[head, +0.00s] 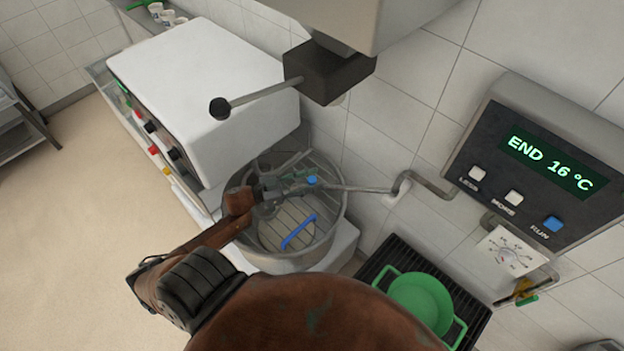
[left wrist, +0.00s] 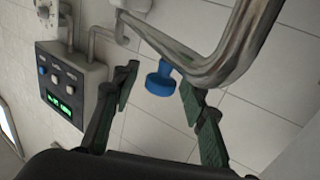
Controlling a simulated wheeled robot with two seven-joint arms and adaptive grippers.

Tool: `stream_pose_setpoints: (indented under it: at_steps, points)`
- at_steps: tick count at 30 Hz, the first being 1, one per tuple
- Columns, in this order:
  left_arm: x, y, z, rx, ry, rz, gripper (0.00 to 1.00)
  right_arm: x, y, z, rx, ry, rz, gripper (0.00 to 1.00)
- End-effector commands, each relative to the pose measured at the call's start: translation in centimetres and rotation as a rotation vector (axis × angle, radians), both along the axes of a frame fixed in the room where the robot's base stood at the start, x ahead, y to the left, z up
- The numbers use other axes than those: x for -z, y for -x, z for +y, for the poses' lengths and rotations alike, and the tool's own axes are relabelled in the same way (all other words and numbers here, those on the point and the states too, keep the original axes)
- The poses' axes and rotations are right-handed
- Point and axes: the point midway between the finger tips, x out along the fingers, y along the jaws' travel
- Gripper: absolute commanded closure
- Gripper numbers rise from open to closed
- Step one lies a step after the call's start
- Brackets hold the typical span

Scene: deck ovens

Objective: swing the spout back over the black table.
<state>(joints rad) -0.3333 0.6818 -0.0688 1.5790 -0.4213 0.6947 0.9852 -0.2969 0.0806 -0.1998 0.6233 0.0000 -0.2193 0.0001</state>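The metal spout (head: 358,188) runs from the wall pipe out to the left, over a round steel bowl (head: 338,222). A blue knob (head: 312,180) sits on the spout. The black table (head: 376,262), with a ribbed top, stands to the right of the bowl; the spout's end is not over it. My left gripper (head: 287,186) is above the bowl at the spout's outer part. In the left wrist view the blue knob (left wrist: 162,79) shows between its two spread fingers, with the spout (left wrist: 205,72) close by. I cannot tell whether any finger touches. My right gripper is not in view.
A green pot (head: 418,297) sits on the black table. A control panel (head: 535,165) reading "END 16 °C" is on the wall at right. A dark block with a lever (head: 262,96) hangs above the bowl. A white machine (head: 205,95) stands at left. A blue handle (head: 298,233) shows in the bowl.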

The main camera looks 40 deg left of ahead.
Motion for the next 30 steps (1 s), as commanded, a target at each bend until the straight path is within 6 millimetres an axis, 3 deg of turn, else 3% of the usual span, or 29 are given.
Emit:
stream_pose_setpoints:
  at_steps: [4, 21, 30]
  points:
    - [0.0, 0.0, 0.0, -0.001, 0.0, 0.0, 0.6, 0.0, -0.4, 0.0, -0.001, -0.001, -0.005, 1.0]
    - [0.0, 0.1, 0.1, -0.001, -0.001, -0.001, 0.99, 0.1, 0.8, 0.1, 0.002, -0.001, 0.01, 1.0]
    - [0.0, 0.1, 0.1, -0.002, -0.001, -0.001, 1.0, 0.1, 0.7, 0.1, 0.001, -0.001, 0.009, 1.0]
